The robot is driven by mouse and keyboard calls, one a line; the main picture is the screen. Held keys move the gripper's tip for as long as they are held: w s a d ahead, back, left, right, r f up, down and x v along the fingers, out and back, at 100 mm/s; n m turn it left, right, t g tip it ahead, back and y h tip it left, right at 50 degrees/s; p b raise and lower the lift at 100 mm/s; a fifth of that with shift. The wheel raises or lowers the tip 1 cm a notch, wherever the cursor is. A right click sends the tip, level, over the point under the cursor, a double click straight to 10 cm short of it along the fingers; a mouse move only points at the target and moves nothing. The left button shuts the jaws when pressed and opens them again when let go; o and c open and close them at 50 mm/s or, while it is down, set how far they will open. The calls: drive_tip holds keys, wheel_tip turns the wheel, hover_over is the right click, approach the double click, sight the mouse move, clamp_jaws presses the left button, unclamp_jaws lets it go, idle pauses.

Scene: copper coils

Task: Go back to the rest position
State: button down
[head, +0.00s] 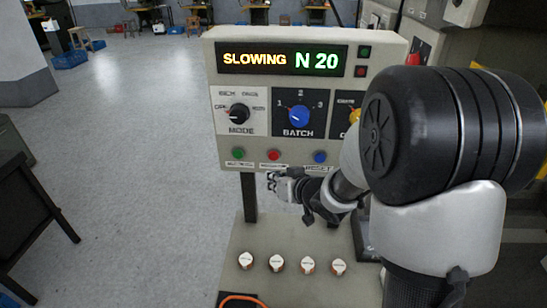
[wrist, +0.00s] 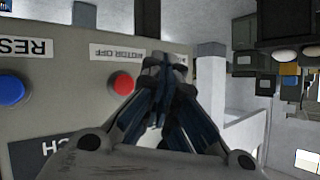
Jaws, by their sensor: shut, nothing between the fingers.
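My gripper (head: 272,181) is shut and empty, just below the lower edge of the control panel (head: 225,75) in the head view. In the wrist view my gripper (wrist: 165,65) is beside the red button (wrist: 123,84), which has a "MOTOR OFF" label. Whether the fingertips touch the panel cannot be told. The red button also shows in the head view (head: 273,155), between a green button (head: 238,154) and a blue button (head: 320,157). The panel's display (head: 282,59) reads "SLOWING N 20". My arm covers the panel's right side.
A dark table (head: 30,205) stands at the left. The floor (head: 140,130) between is clear. A pillar (head: 22,70) stands at the far left.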

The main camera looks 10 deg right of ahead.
drive_tip(key=s+d+r+m+g+h, duration=0.2)
drive_tip(key=s+d+r+h, duration=0.4)
drive_tip(key=s+r, duration=0.4)
drive_tip(key=s+a+g+y, duration=0.1)
drive_tip(key=s+a+g, duration=0.1)
drive_tip(key=s, duration=1)
drive_tip(key=s+a+f+g, duration=0.1)
drive_tip(key=s+a+g, duration=0.2)
drive_tip(key=s, duration=0.9)
drive_tip(key=shift+a+n+y, duration=0.4)
drive_tip(key=shift+a, duration=0.15)
